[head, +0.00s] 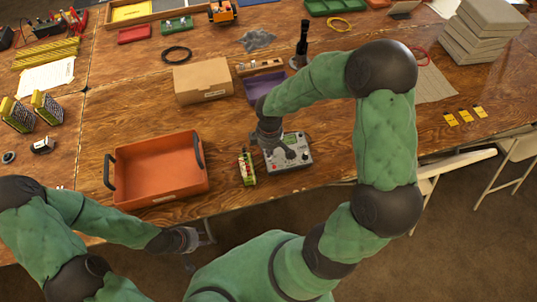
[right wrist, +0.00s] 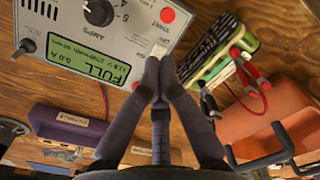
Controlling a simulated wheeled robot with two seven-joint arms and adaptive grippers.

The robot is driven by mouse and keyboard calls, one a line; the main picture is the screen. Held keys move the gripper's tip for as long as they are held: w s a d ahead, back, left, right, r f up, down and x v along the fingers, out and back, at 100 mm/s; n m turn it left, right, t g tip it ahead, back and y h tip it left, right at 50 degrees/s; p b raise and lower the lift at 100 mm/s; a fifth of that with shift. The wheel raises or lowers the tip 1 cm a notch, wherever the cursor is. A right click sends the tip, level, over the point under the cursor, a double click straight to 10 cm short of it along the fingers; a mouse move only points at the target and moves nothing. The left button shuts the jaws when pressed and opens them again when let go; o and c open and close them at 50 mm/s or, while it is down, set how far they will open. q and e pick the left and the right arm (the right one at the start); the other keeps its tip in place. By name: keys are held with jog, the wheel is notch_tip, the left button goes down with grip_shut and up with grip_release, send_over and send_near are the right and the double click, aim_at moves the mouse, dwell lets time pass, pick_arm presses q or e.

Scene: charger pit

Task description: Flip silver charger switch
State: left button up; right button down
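The silver charger (head: 297,160) sits on the wooden table near the front edge. In the right wrist view the charger (right wrist: 95,65) shows a green display reading FULL, a black knob and a red START button. A small pale switch (right wrist: 159,50) is on its panel. My right gripper (head: 283,153) is over the charger. In the wrist view its fingers (right wrist: 158,64) are together, with nothing seen between them. The tips are at the switch; I cannot tell whether they touch it. My left gripper (head: 188,242) is by the table's front edge, its finger opening unclear.
A battery pack (head: 247,168) with red clips (right wrist: 255,83) stands just left of the charger. An orange tray (head: 160,192) lies further left. A cardboard box (head: 202,80) and a purple bin (head: 262,88) are behind. Table right of the charger is mostly clear.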

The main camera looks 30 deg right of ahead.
jog(key=shift+f+b, duration=1.05)
jog(key=shift+f, duration=0.2)
dwell(1.0)
jog(key=shift+r, duration=0.1)
jog(key=shift+r+p, duration=3.05)
jog(key=shift+r, duration=0.45)
jog(key=shift+f, duration=0.1)
